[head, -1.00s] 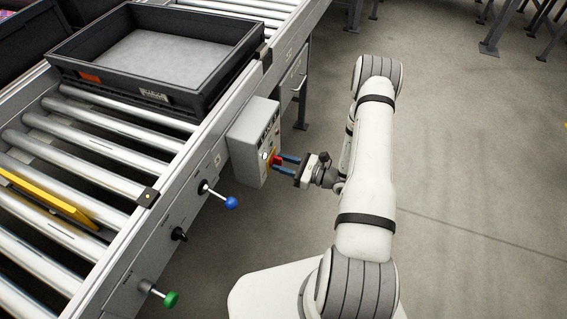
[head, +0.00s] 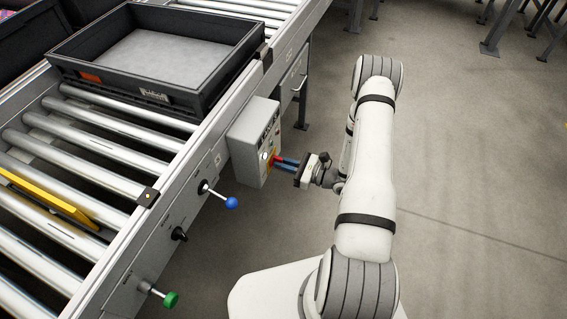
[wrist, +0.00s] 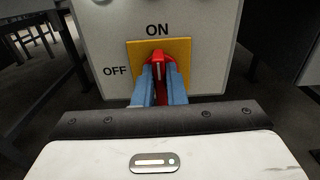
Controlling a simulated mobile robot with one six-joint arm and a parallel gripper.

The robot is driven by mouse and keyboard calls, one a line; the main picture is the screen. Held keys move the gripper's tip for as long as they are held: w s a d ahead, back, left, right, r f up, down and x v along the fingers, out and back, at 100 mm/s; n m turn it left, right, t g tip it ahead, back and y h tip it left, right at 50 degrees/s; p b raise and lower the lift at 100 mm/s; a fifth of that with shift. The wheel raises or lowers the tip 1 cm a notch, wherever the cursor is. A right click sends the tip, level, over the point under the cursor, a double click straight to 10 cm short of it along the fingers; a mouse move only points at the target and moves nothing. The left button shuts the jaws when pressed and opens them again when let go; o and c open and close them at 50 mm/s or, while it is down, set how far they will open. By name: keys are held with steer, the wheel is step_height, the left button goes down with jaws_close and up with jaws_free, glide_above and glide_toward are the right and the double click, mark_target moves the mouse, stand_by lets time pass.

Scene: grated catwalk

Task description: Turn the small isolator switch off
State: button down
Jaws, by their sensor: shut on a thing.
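The small isolator switch is a red handle (wrist: 157,57) on a yellow plate (wrist: 183,49), set on the face of a grey box (head: 246,138). In the wrist view, "ON" is printed above the plate and "OFF" to its left. The handle stands about upright, towards "ON". My gripper (head: 284,163) reaches the box from the right. Its two blue fingers (wrist: 160,82) are shut on the red handle, one on each side. The fingers hide the lower part of the handle and plate.
The box hangs on the side of a roller conveyor (head: 90,154). A blue-knobbed lever (head: 231,202), a black knob (head: 180,234) and a green knob (head: 171,299) stick out nearer. A dark tray (head: 232,62) rests on the rollers. The floor at right is open.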

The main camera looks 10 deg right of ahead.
steer(key=shift+f, duration=0.1)
steer(key=n+b, duration=0.5)
steer(key=n, duration=0.1)
steer(key=n+b, duration=0.5)
steer(key=b, duration=0.1)
steer(key=n+b, duration=0.6)
steer(key=shift+s+a+f+n, duration=0.2)
steer(key=shift+s+f+n, duration=0.05)
steer(key=shift+f+n, duration=0.1)
stand_by(0.3)
steer(key=c, duration=1.5)
jaws_free()
steer(key=shift+r, duration=0.1)
steer(key=shift+p+v, duration=0.65)
steer(key=shift+v, duration=3.3)
